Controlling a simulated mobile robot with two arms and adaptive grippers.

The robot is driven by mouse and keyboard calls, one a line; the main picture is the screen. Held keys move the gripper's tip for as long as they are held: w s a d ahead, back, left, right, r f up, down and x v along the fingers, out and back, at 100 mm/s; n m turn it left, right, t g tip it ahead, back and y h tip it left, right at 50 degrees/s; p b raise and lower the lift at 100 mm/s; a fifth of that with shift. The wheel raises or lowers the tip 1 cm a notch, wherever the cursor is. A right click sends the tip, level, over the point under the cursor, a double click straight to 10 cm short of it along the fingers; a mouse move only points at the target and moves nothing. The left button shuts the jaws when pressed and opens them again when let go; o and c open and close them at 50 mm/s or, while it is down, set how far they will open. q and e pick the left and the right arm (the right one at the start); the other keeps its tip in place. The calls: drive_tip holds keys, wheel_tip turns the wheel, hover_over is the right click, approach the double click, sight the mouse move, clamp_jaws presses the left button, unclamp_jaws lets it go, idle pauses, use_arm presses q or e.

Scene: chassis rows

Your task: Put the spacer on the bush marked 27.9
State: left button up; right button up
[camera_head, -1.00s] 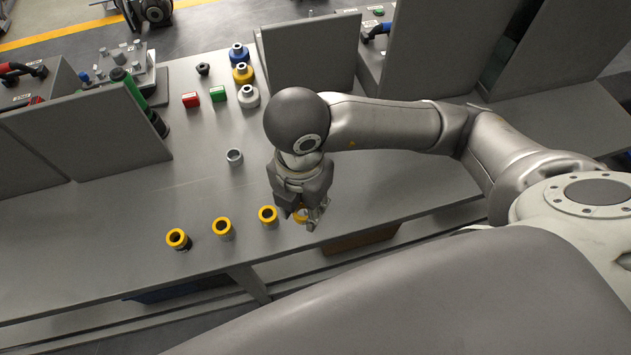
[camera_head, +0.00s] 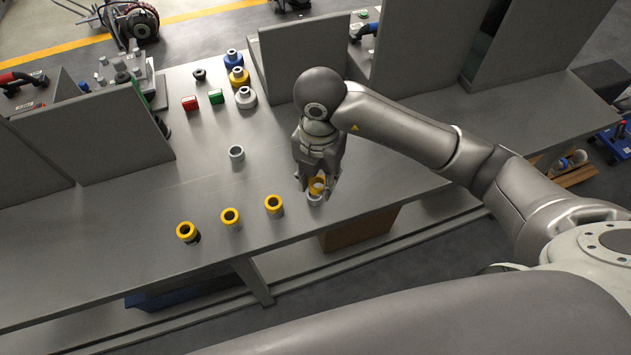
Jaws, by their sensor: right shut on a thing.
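My right gripper (camera_head: 317,187) points down at the rightmost bush. It is shut on a small pale piece, seemingly the spacer (camera_head: 318,184), mostly hidden by the fingers. I cannot tell whether this touches the bush. My left gripper is not in view.
A grey ring (camera_head: 236,153) stands alone mid-table. Grey panels (camera_head: 95,135) bound the back. The table's left front is clear.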

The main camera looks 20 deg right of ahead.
sight(315, 183)
drive_tip(key=w+f, duration=0.1)
drive_tip(key=f, duration=0.1)
drive_tip(key=w+f+p, duration=0.1)
drive_tip(key=f, duration=0.1)
drive_tip(key=w+f+p, duration=0.1)
drive_tip(key=f, duration=0.2)
drive_tip(key=shift+w+d, duration=0.25)
drive_tip(key=shift+f+b, duration=0.55)
drive_tip(key=shift+f, duration=0.25)
drive_tip(key=o, duration=1)
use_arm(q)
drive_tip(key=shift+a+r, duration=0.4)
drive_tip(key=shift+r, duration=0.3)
use_arm(e)
drive_tip(key=shift+r, duration=0.1)
drive_tip(key=shift+r, duration=0.2)
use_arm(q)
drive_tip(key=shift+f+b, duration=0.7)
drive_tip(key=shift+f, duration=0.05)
use_arm(e)
wheel_tip(315, 183, up, 13)
